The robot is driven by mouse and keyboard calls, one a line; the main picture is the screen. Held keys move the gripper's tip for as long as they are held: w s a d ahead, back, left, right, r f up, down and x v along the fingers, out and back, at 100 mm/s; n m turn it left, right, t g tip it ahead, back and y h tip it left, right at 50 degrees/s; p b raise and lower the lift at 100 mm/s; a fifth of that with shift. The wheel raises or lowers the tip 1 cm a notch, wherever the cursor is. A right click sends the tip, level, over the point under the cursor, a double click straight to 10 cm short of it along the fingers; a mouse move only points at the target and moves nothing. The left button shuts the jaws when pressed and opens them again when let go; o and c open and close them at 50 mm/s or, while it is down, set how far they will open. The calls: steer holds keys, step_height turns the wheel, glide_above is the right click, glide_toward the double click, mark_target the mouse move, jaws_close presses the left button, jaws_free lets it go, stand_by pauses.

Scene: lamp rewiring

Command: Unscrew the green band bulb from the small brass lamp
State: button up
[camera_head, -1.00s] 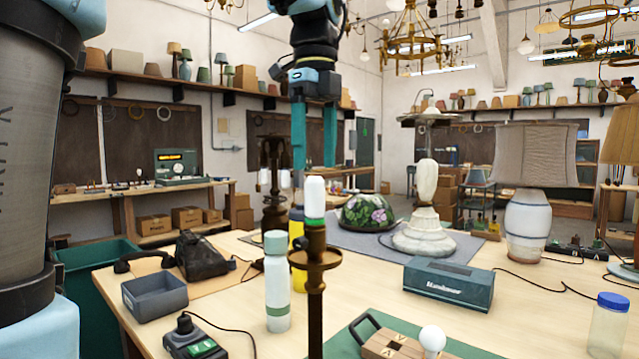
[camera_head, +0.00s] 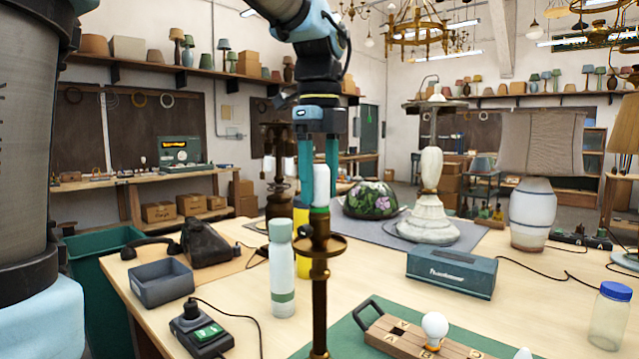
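The green band bulb (camera_head: 321,187) is a white tube with a green band at its base. It stands upright in the top of the small brass lamp (camera_head: 319,285), a thin brass stem with a round dish below the socket. My gripper (camera_head: 319,200) points straight down over the lamp, with its teal fingers apart. The fingers show to the left and right of the bulb's upper part, with gaps visible. I cannot tell whether they are level with the bulb in depth or a little behind it; the lower fingertips are partly hidden.
A white-green bottle (camera_head: 282,275) stands just left of the lamp, and a darker brass lamp (camera_head: 278,180) stands behind. A grey bin (camera_head: 162,286) and black telephone (camera_head: 207,243) are further left. A wooden block with a round bulb (camera_head: 435,326) lies right, before a teal box (camera_head: 450,272).

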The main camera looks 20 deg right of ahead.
jaws_close()
steer(key=shift+c, duration=1.6)
jaws_free()
jaws_close()
steer(key=shift+r+n+p, duration=0.15)
steer(key=shift+n+p, duration=0.35)
steer(key=shift+n, duration=0.6)
steer(key=n+p, duration=0.1)
steer(key=n, duration=0.3)
steer(key=shift+n, duration=0.9)
